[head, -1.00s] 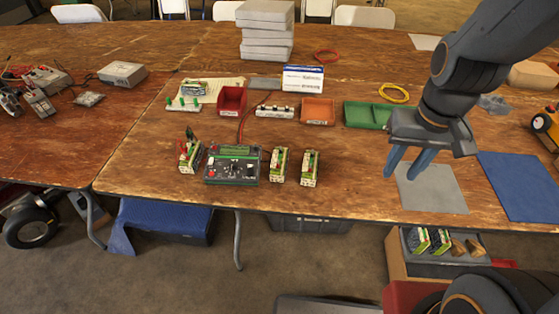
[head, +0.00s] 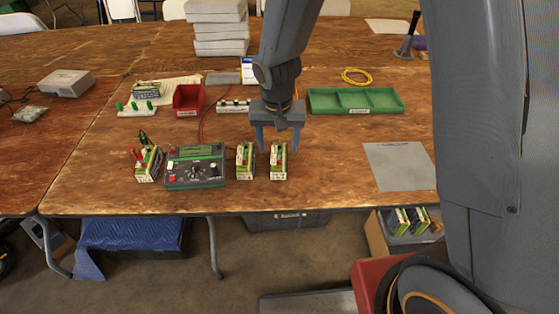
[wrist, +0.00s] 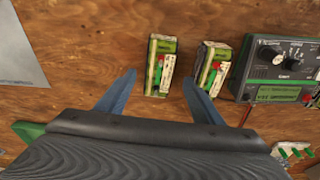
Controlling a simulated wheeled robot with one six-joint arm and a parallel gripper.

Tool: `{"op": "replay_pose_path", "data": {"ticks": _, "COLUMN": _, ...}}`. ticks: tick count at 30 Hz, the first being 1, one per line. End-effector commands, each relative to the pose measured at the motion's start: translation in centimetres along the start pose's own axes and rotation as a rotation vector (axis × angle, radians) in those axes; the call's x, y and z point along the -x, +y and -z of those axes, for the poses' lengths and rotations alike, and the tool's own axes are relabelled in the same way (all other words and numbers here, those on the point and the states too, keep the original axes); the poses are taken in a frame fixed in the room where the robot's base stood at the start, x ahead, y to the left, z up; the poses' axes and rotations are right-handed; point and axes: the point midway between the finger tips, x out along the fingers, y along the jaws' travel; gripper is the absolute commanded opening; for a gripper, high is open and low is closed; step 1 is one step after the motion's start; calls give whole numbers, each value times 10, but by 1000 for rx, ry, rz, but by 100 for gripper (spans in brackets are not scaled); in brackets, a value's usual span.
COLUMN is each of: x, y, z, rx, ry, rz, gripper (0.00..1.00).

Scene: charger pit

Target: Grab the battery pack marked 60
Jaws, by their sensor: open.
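Two green-and-white battery packs stand side by side right of the charger: a right pack (head: 278,162) and a middle pack (head: 245,161). Another pack (head: 148,163) stands left of the charger, with red leads by it. I cannot read a 60 on any of them. My gripper (head: 279,149) is open and empty, fingers down, at the right pack's far side. In the wrist view, the right pack (wrist: 160,66) lies just beyond the gap between the fingertips (wrist: 160,80). The middle pack (wrist: 210,70) is close beside one fingertip.
The charger (head: 195,167) stands left of the middle pack. Behind are a red bin (head: 187,99), a power strip (head: 233,106) and a green tray (head: 355,101). A grey sheet (head: 399,166) lies to the right. Two more packs (head: 410,219) sit in a box below the table.

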Motion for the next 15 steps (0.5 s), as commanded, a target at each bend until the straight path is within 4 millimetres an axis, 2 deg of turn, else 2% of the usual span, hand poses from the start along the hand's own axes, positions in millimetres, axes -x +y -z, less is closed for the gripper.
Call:
{"op": "replay_pose_path", "data": {"ticks": 7, "x": -19, "y": 2, "z": 0, "rx": 0, "ry": -3, "rz": -1, "gripper": 61}}
{"op": "replay_pose_path", "data": {"ticks": 15, "x": -50, "y": 3, "z": 1, "rx": -1, "ry": -2, "rz": -1, "gripper": 61}}
